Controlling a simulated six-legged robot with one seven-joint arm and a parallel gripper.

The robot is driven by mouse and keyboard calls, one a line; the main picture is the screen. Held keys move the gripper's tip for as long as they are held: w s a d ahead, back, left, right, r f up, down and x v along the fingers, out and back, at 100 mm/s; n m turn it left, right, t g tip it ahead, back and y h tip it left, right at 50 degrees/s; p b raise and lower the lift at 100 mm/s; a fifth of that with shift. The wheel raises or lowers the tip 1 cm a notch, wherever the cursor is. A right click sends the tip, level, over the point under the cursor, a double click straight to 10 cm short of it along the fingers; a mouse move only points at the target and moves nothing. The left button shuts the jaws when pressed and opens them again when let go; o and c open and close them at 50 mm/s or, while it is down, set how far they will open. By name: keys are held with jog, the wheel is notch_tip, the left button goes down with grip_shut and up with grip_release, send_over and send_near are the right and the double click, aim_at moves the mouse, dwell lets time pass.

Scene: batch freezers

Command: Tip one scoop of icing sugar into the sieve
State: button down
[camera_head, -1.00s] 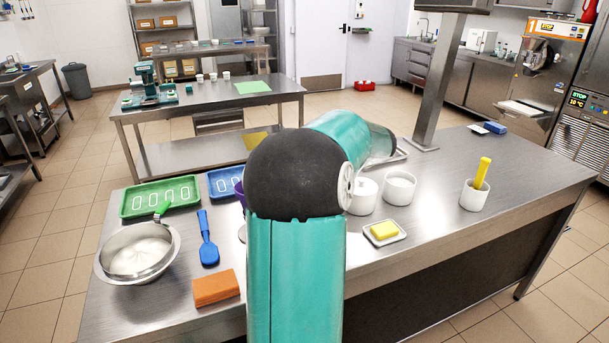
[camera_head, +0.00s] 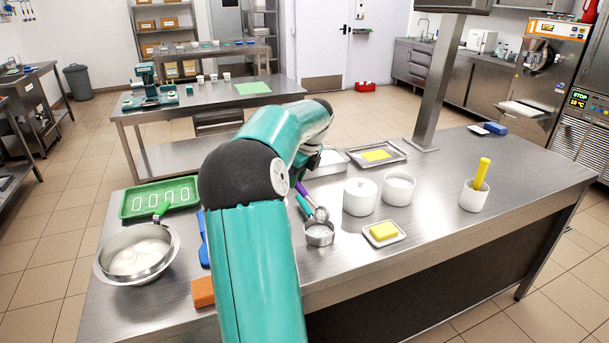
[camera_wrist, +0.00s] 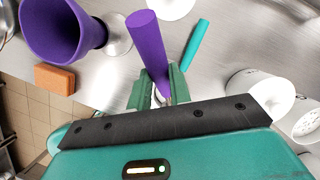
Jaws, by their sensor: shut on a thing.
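My gripper (camera_wrist: 160,88) is shut on a purple handle (camera_wrist: 148,40) in the wrist view. The handle also shows in the head view (camera_head: 302,190), below the end of my arm; the tool's working end is not clear. A steel bowl (camera_head: 104,275) stands at the left of the bench, with a green-handled sieve (camera_head: 162,209) resting on it. The round area inside looks white, and I cannot tell mesh from powder. A small steel cup (camera_head: 319,238) with white contents stands near a teal handle (camera_head: 304,206). Which vessel holds icing sugar is unclear.
A white lidded pot (camera_head: 360,196), a white open pot (camera_head: 398,188) and a butter dish (camera_head: 384,243) stand to the right. An orange sponge (camera_head: 203,291) and blue spatula (camera_head: 203,240) are partly behind my arm. A purple funnel (camera_wrist: 60,25) shows in the wrist view.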

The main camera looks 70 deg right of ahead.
jog(key=w+f+g, duration=0.1)
jog(key=g, duration=0.1)
jog(key=w+f+g+y, duration=0.1)
jog(key=g, duration=0.1)
jog(key=w+d+f+g, duration=0.1)
jog(key=w+g, duration=0.1)
jog(key=shift+w+f, duration=0.1)
jog(key=shift+f, duration=0.1)
dwell(0.5)
jog(key=shift+s, duration=0.2)
